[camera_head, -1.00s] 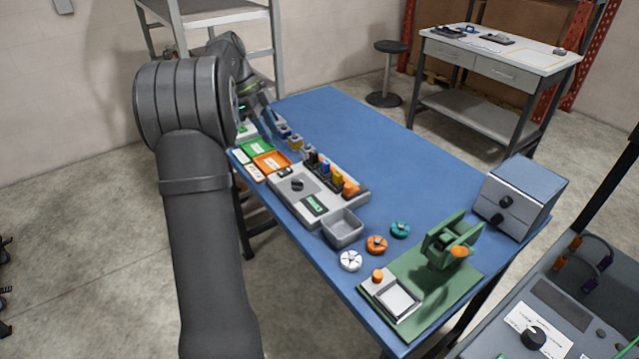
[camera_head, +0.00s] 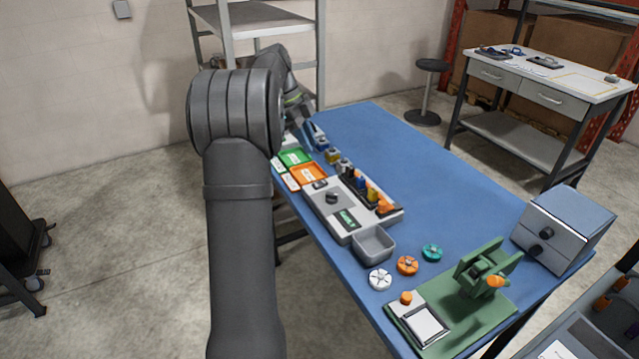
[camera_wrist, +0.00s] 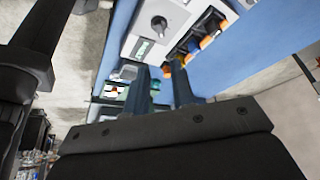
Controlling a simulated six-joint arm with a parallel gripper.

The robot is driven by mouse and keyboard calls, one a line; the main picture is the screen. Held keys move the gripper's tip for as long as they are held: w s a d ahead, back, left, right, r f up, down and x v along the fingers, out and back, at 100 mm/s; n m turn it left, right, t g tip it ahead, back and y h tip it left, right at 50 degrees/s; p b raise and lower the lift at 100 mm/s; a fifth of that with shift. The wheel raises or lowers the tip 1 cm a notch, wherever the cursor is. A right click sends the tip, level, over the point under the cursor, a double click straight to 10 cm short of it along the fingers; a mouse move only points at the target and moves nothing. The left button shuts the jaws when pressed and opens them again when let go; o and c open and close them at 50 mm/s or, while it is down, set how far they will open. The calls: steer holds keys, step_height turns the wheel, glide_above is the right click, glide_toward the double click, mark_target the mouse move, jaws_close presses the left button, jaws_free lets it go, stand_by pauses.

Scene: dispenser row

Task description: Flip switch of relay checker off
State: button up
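The grey box with a black knob, taken as the relay checker (camera_head: 318,206), lies on the blue table with a green display (camera_head: 347,219) and a row of coloured blocks (camera_head: 372,194) along its far side. A small dark part (camera_head: 320,184) sits near its far end; I cannot tell whether it is the switch or how it is set. In the wrist view the box's knob (camera_wrist: 158,23) is ahead of my gripper (camera_wrist: 160,72). The two fingers are apart with nothing between them. In the head view my arm hides most of the gripper, beyond the box's far end.
Green (camera_head: 296,157) and orange (camera_head: 310,173) trays lie beyond the box. An empty grey bin (camera_head: 374,245) adjoins its near end. White, orange and teal discs, a green fixture (camera_head: 470,300) and a blue-grey cabinet (camera_head: 560,232) stand nearer. The table's right middle is clear.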

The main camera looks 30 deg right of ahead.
steer(key=shift+a+f, duration=0.1)
steer(key=shift+f, duration=0.05)
steer(key=c, duration=0.4)
steer(key=shift+a+f+n+h, duration=0.1)
steer(key=shift+f+n+h, duration=0.2)
steer(key=shift+n+h, duration=0.1)
jaws_close()
steer(key=w+a+f+n+t+h, duration=0.2)
steer(key=a+f+n+t+h, duration=0.1)
steer(key=n+h, duration=0.3)
steer(key=shift+a+f+n+h, duration=0.3)
steer(key=shift+a+f+n, duration=0.35)
steer(key=shift+n, duration=0.55)
steer(key=shift+w+r, duration=0.1)
